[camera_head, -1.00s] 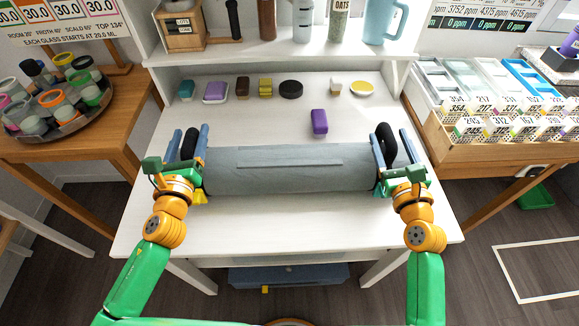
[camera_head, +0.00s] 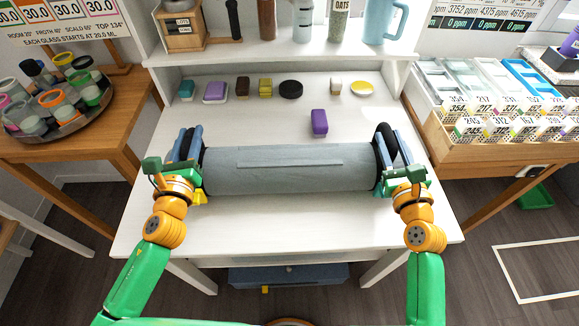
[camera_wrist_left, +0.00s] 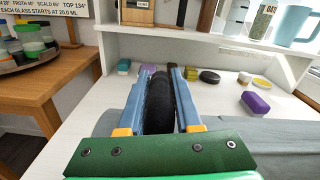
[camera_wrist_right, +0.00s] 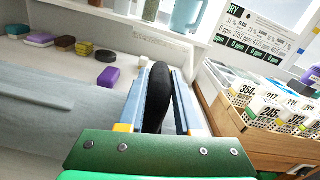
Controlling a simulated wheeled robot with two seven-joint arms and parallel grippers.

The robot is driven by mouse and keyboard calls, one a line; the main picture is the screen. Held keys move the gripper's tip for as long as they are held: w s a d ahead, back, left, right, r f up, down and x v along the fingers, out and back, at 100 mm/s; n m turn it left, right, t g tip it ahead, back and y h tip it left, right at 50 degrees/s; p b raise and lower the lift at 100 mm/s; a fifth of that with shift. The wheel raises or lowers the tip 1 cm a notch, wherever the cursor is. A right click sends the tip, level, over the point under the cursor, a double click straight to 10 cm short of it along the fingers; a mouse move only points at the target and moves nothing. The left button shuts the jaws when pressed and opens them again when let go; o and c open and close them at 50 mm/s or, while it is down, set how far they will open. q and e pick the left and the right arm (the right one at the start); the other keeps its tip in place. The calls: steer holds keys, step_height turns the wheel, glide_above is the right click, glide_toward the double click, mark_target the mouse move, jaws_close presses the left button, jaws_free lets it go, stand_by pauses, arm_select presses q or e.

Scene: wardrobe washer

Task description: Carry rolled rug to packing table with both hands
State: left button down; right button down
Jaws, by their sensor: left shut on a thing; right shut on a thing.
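The rolled rug (camera_head: 288,169) is a long grey-blue roll lying left to right over the white table (camera_head: 290,230), with a black end piece at each end. I cannot tell whether it touches the tabletop. My left gripper (camera_head: 188,143) is shut on the black left end piece (camera_wrist_left: 160,105), with one blue finger on each side. My right gripper (camera_head: 385,142) is shut on the black right end piece (camera_wrist_right: 151,85) in the same way. The wrist views show both end pieces between the fingers.
A purple block (camera_head: 319,122) lies just behind the roll. Several small blocks and discs line the table's back, below a shelf (camera_head: 280,50) with bottles and a mug. A round tray (camera_head: 62,115) of cups stands left; a crate (camera_head: 470,125) stands right. The table's front is clear.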

arm_select(q)
steer(key=shift+w+r, duration=0.1)
steer(key=shift+r, duration=0.05)
arm_select(e)
steer(key=shift+w+d+r, duration=0.1)
steer(key=shift+r, duration=0.05)
stand_by(0.6)
